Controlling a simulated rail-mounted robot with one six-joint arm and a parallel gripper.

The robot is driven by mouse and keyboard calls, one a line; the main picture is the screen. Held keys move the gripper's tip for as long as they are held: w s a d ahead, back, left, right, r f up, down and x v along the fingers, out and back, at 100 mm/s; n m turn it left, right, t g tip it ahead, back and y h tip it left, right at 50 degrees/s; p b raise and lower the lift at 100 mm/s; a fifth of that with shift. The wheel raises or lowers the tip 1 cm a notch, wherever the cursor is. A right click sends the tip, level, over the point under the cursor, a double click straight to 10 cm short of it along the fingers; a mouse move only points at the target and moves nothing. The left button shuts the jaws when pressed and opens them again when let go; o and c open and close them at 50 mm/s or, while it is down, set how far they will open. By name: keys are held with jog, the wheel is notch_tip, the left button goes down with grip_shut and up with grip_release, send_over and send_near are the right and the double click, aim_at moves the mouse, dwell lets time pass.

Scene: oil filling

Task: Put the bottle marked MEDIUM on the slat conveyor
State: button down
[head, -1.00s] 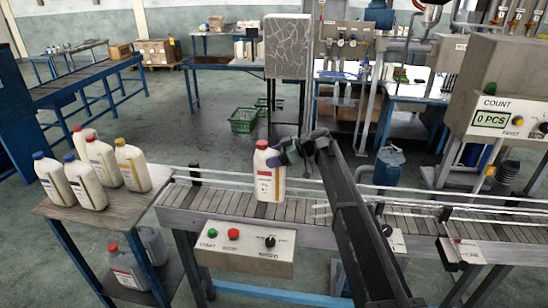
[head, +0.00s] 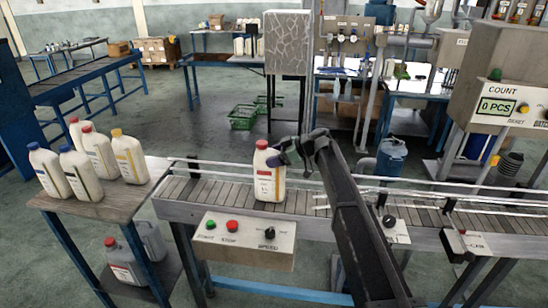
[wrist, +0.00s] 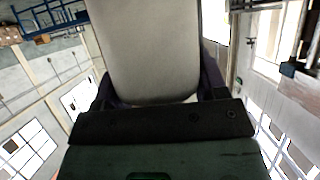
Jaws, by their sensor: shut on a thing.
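A cream bottle with a red cap and a red-marked label (head: 269,181) is upright at the slat conveyor (head: 217,196), over its left part. Its base is at or very near the slats; I cannot tell whether it bears on them. The label's words are too small to read. My gripper (head: 280,160) is shut on this bottle, reaching it from the right at its upper part. In the wrist view the bottle's pale body (wrist: 155,45) fills the space between the fingers.
A side table (head: 110,205) at left carries several similar bottles with blue, red and yellow caps. A control box (head: 245,240) hangs on the conveyor's front. Thin guide rails (head: 440,183) run along it. Bare slats lie left of the held bottle.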

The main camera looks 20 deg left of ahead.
jog(key=shift+f+b, duration=0.35)
jog(key=shift+f, duration=0.05)
jog(key=shift+c, duration=0.5)
grip_release()
jog(key=shift+r, duration=0.1)
jog(key=p+v, duration=0.5)
jog(key=v, duration=0.5)
jog(key=s+d+f+m+t+h, duration=0.1)
jog(key=s+d+f+m+h, duration=0.2)
jog(key=s+d+m, duration=0.3)
jog(key=s+d+f+m+h, duration=0.4)
jog(key=s+d+m, duration=0.3)
jog(key=s+d, duration=0.9)
jog(key=s+d+f+m+t+h+b, duration=0.1)
jog(key=s+d+f+m+h, duration=0.2)
jog(key=s+d, duration=0.8)
jog(key=d+m+h, duration=0.2)
jog(key=d+m, duration=0.2)
jog(key=shift+s+d+f+t+h, duration=0.2)
jog(key=shift+s+t+h, duration=0.1)
jog(key=shift+s, duration=0.05)
